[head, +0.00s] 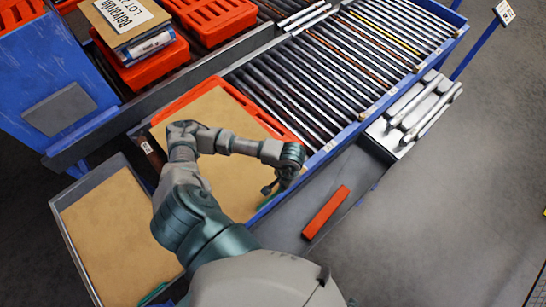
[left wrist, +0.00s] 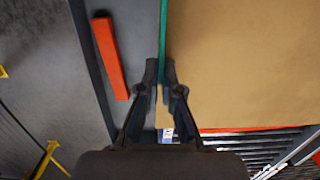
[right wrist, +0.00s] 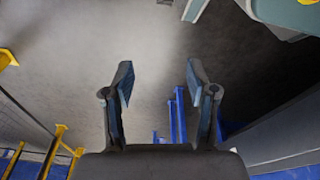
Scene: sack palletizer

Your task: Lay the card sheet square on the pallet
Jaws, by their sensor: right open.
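A brown card sheet (head: 222,110) lies over the red pallet (head: 188,97) at the end of the roller conveyor, with some of the pallet's red rim showing at the top and right. My left arm covers much of the sheet. My left gripper (head: 270,190) is at the sheet's right edge. In the left wrist view its fingers (left wrist: 161,75) are close together on the sheet's green edge strip (left wrist: 163,30), shut on the card sheet (left wrist: 240,60). My right gripper (right wrist: 158,85) is open and empty above the floor, and shows only in the right wrist view.
More brown card (head: 120,235) lies in a grey tray (head: 66,200) at the lower left. A red bar (head: 326,211) lies on a grey surface right of the pallet. Red crates (head: 210,18) and a labelled stack stand at the back. The floor at right is clear.

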